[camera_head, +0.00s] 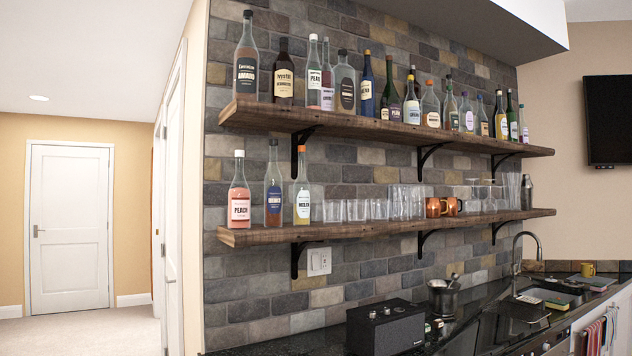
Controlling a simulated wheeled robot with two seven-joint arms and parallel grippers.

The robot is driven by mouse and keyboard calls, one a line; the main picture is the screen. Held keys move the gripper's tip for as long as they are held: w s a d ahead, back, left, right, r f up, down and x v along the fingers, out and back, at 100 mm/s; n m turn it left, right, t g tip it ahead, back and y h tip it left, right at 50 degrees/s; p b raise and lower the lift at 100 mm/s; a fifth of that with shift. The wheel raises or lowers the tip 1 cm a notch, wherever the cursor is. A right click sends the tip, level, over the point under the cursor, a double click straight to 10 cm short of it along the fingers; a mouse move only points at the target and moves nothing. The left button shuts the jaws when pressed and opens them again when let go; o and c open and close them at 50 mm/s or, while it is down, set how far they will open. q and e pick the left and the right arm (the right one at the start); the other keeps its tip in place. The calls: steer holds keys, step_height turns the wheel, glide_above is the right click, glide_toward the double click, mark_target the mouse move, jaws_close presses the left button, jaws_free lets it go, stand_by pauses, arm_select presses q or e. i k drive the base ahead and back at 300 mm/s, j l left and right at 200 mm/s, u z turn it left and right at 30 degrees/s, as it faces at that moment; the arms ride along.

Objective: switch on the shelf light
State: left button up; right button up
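A white wall switch plate (319,261) is mounted on the stone-tiled wall, just below the left part of the lower wooden shelf (390,226). It seems to carry two rockers side by side; their positions are too small to tell. The upper wooden shelf (400,129) runs above it and holds a row of bottles. No separate lamp or lit strip can be made out on either shelf. Neither of my grippers is in view.
A black speaker-like box (385,326) stands on the dark counter (452,330) below and right of the switch. Bottles, glasses and copper mugs (436,207) line the lower shelf. A black shelf bracket (297,258) is just left of the switch. Open floor (85,332) lies at left.

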mark_target(315, 258)
steer(key=i+l+z, duration=0.35)
steer(key=i+z, duration=0.75)
steer(key=i+l, duration=0.05)
